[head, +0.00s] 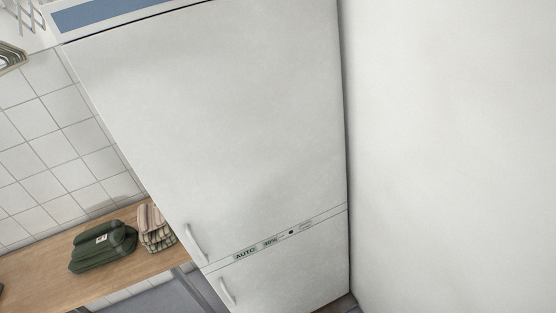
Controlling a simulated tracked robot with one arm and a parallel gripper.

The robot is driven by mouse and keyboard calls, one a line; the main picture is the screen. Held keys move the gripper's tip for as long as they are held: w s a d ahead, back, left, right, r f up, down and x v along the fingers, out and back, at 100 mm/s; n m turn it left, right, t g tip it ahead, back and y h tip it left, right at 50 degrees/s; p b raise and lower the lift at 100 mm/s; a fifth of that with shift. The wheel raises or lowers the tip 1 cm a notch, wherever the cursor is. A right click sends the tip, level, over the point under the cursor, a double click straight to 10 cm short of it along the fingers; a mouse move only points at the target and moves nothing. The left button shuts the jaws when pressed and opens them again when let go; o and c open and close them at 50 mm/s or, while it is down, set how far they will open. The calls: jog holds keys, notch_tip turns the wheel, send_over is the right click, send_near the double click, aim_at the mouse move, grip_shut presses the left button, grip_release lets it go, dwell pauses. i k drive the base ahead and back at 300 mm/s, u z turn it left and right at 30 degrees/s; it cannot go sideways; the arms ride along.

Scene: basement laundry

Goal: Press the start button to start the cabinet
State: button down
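The tall white cabinet (215,110) fills the middle of the head view and appears tilted. Its control strip (270,242) runs between the upper door and the lower door (285,280). The strip carries an "AUTO" label, a second small marking and a small dark round spot (291,232) that looks like a button. I cannot tell for sure that it is the start button. Both doors look closed, with a handle (195,245) on the upper one and a handle (226,291) on the lower one. My gripper is not in view.
A wooden counter (60,275) stands left of the cabinet, with folded dark green cloth (103,247) and striped cloth (155,228) on it. White tiles (50,140) cover the wall behind. A plain white wall (450,150) stands close on the cabinet's right.

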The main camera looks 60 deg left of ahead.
aim_at(304, 226)
jog(key=u, duration=2)
jog(key=k, duration=0.25)
jog(key=z, duration=0.5)
